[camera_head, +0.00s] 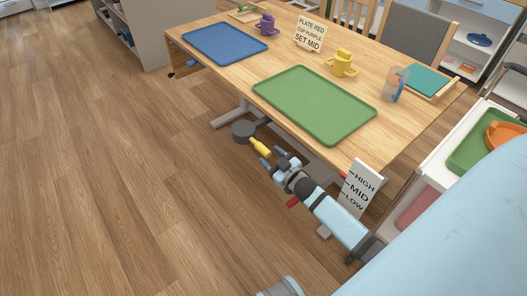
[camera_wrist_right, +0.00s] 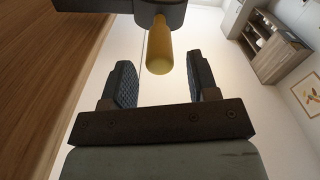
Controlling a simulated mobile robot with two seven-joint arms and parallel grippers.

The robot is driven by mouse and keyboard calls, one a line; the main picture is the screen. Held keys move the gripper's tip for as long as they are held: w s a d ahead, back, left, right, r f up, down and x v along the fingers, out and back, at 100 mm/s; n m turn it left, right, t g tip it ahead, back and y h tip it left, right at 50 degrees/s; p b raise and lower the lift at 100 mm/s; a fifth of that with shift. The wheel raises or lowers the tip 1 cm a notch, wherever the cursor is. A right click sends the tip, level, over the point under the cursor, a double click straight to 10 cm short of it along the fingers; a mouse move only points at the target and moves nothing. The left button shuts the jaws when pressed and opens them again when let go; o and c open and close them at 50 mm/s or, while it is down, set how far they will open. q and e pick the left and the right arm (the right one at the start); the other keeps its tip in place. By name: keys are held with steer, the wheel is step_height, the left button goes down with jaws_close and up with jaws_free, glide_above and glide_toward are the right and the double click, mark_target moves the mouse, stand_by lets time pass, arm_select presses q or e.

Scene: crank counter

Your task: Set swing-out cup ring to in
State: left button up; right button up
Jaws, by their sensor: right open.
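I cannot make out a swing-out cup ring for certain; a small blue part (camera_head: 189,64) shows under the table's left end, too small to identify. A crank with a dark grey disc (camera_head: 243,130) and a yellow handle (camera_head: 261,146) sits below the table's near edge. My right gripper (camera_head: 273,159) is open just short of the handle. In the right wrist view, the yellow handle (camera_wrist_right: 159,48) points toward the gap between the two open fingers, and the fingers are apart from it. My left gripper is not in view.
A HIGH-MID-LOW plate (camera_head: 359,189) stands near my right forearm. The floor leftward is clear.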

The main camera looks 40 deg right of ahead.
steer(key=shift+w+a, duration=0.2)
steer(key=shift+w, duration=1.95)
steer(key=shift+c, duration=0.4)
jaws_close()
